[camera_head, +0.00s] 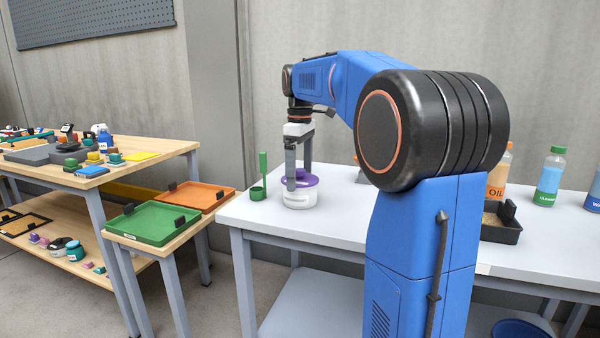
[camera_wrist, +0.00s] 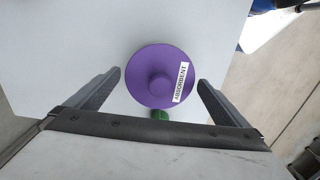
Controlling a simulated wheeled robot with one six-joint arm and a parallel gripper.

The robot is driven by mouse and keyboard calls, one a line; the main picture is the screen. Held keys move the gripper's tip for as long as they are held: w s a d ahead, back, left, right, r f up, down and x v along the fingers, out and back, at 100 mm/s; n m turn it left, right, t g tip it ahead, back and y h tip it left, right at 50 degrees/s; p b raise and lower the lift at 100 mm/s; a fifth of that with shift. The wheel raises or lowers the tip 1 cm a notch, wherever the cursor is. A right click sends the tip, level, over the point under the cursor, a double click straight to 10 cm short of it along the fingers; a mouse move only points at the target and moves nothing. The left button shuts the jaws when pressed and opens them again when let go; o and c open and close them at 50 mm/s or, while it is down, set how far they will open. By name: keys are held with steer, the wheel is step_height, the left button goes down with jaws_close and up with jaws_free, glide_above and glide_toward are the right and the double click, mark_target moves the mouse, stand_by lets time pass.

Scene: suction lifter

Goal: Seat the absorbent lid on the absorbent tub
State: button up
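The purple absorbent lid (camera_head: 304,180) is on top of the white absorbent tub (camera_head: 300,199) near the left end of the grey table. In the wrist view the lid (camera_wrist: 150,65) is a round disc with a central knob and a label reading ABSORBENT. My gripper (camera_head: 298,180) points down over the lid. In the wrist view my gripper (camera_wrist: 160,78) is open, with one finger on each side of the lid and the knob ungripped between them. The tub is hidden under the lid there. I cannot tell whether the lid sits fully flush.
A green upright-handled scoop (camera_head: 258,190) stands just left of the tub. Green (camera_head: 155,223) and orange (camera_head: 201,196) trays lie on a lower stand at left. Bottles (camera_head: 549,176) and a black tray (camera_head: 500,234) are at right, beyond my arm.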

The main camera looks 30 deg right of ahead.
step_height(320, 180, up, 17)
steer(key=shift+r, duration=0.2)
stand_by(0.5)
steer(key=s+a+f+m+t, duration=0.1)
steer(key=s+a+f+m, duration=0.1)
steer(key=s+a+f, duration=0.4)
steer(key=s+a+f+m+t, duration=0.1)
steer(key=s+a+f+m, duration=0.1)
steer(key=s+a+f, duration=0.5)
steer(key=s+a+f+m+t, duration=0.1)
steer(key=s+f, duration=0.7)
steer(key=f, duration=0.4)
steer(key=s+a+f+m+t, duration=0.1)
steer(key=s+f+m, duration=0.1)
steer(key=s+f, duration=0.7)
step_height(320, 180, down, 3)
steer(key=shift+a+f+m+t, duration=0.1)
steer(key=shift+a+m+t, duration=0.2)
steer(key=shift+a+t, duration=0.1)
steer(key=shift+s, duration=0.1)
stand_by(1.8)
